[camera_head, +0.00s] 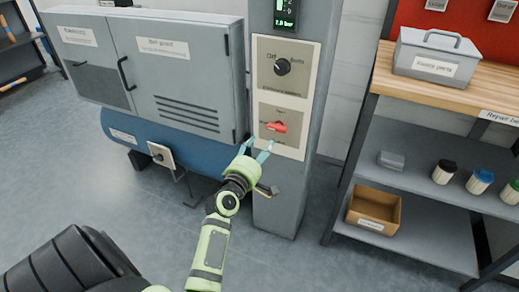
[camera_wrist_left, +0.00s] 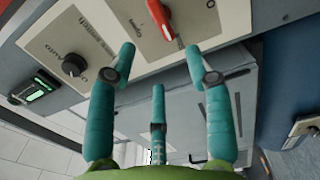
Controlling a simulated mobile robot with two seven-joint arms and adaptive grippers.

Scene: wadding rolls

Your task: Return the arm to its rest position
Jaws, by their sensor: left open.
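My left gripper (camera_head: 257,148) is open and empty in front of the grey control column (camera_head: 275,205). Its fingertips are just below and left of the red handle (camera_head: 277,127) on the lower panel. In the left wrist view the teal fingers (camera_wrist_left: 160,62) stand apart, and the red handle (camera_wrist_left: 160,16) lies beyond the gap between them, not gripped. The handle is turned roughly sideways in the head view. My left arm reaches up from the bottom middle of the head view. My right gripper is not in view.
A black knob (camera_head: 282,67) sits on the upper panel, below a green display (camera_head: 286,12). A grey cabinet (camera_head: 160,75) and a blue tank (camera_head: 165,135) stand left of the column. A workbench (camera_head: 470,95) with shelves stands right. Open floor (camera_head: 60,180) lies left.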

